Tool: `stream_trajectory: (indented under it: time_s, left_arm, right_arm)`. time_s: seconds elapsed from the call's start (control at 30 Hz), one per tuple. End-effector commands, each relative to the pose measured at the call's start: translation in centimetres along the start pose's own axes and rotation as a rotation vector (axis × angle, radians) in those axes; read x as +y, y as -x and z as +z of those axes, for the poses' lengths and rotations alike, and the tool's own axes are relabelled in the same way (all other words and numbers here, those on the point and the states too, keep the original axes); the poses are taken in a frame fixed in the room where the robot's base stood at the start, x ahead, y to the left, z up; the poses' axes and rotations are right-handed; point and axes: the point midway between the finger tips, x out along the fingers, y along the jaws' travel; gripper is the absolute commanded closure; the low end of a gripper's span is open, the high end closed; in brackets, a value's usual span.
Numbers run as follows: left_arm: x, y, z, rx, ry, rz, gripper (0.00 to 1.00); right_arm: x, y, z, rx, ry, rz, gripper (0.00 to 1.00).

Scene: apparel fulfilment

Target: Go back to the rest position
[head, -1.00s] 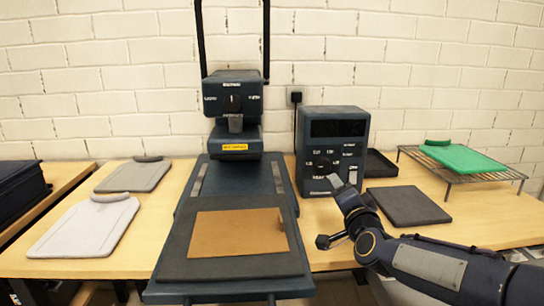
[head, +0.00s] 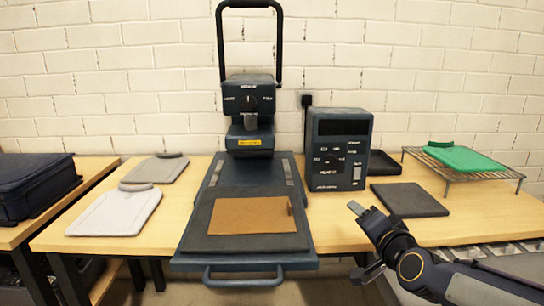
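My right gripper (head: 363,240) is in the lower right, in front of the table's front edge and the control box. One finger points up and to the left, the other juts out lower down, and a wide gap lies between them with nothing in it. My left gripper is not in view. The dark heat press (head: 199,235) stands in the middle of the table with its upper head and handle raised. A brown sheet (head: 252,215) lies flat on its lower plate.
A control box (head: 337,150) stands right of the press. A dark pad (head: 409,200), a black tray (head: 384,162) and a wire rack (head: 462,174) with a green board (head: 466,158) lie further right. Two grey boards (head: 115,213) lie left. A dark case (head: 38,187) sits at far left.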

Motion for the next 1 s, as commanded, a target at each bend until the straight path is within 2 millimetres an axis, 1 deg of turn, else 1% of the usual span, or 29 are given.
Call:
stream_trajectory:
  time_s: [0.03,0.17,0.27,0.3,0.37,0.4,0.5,0.6,0.8,0.87,0.9,1.0]
  left_arm:
    - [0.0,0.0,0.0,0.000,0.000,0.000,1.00]
    - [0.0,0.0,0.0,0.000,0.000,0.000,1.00]
    - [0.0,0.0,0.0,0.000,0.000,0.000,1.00]
    - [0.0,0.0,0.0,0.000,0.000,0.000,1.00]
    - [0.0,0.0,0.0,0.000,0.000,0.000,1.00]
    - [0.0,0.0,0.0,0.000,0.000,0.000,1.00]
    - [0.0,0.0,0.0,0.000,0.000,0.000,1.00]
    - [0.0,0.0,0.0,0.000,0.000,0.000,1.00]
    - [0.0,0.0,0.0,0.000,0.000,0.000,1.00]
    - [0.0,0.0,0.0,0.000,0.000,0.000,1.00]
    - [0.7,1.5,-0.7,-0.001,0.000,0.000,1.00]
    - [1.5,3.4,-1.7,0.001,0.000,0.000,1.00]
  right_arm:
    - [0.4,1.2,0.2,-0.027,0.020,0.013,0.42]
    - [2.0,4.7,1.7,-0.132,0.085,0.057,0.42]
    - [3.6,8.1,3.4,-0.230,0.145,0.100,0.42]
    - [4.4,9.7,4.2,-0.276,0.172,0.118,0.42]
    - [5.7,12.2,5.6,-0.348,0.214,0.148,0.42]
    - [6.6,14.0,6.7,-0.396,0.240,0.168,0.42]
    - [8.7,18.1,9.2,-0.512,0.299,0.215,0.42]
    - [10.5,21.5,11.4,-0.612,0.345,0.253,0.42]
    - [13.6,27.2,15.2,-0.778,0.410,0.314,0.42]
    - [14.4,28.8,16.2,-0.823,0.426,0.331,0.42]
    - [12.8,29.0,15.0,-0.825,0.426,0.330,0.42]
    - [11.1,29.2,13.7,-0.823,0.425,0.329,0.42]
